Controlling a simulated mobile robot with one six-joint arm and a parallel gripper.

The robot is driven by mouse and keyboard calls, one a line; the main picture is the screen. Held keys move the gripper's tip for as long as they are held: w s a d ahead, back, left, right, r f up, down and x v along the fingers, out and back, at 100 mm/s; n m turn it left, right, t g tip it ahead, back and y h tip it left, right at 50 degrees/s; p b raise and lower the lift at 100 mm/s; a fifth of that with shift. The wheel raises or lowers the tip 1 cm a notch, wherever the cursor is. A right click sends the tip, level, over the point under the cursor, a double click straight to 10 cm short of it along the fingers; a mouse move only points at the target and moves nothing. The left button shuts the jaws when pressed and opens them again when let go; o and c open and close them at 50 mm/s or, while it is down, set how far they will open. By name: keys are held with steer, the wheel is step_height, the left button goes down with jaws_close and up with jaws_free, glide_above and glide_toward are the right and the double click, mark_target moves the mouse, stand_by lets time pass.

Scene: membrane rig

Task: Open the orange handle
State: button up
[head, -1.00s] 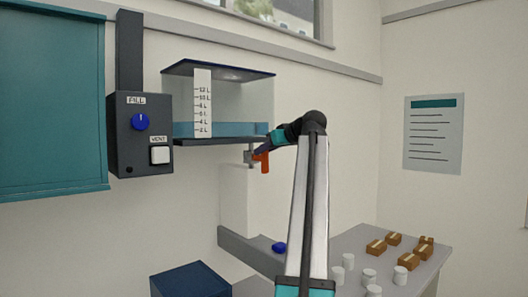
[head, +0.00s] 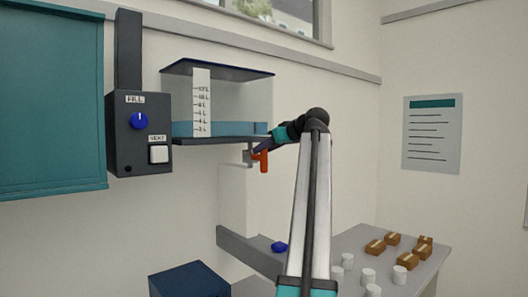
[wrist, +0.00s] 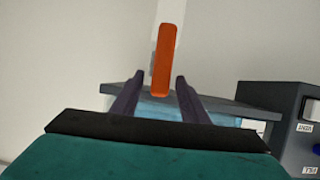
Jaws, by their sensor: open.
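The orange handle (head: 264,161) hangs under the clear water tank, just below its dark base, in the head view. In the wrist view the orange handle (wrist: 167,60) is a long bar lying between the two dark fingers, with a gap on each side. My gripper (wrist: 160,80) is open around the handle and does not visibly touch it. In the head view my gripper (head: 262,146) is beside the handle, partly hidden by my arm. The valve body behind the handle is mostly hidden.
The tank (head: 232,104) with a litre scale holds some blue water. A dark control box (head: 140,135) with a blue FILL knob and a white VENT button is at left. A grey table (head: 345,240) bears white cups and brown boxes. A blue object (head: 279,247) lies below.

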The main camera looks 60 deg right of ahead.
steer(key=b+v, duration=0.3)
steer(key=v, duration=0.9)
steer(key=shift+s, duration=0.2)
steer(key=shift+a, duration=0.1)
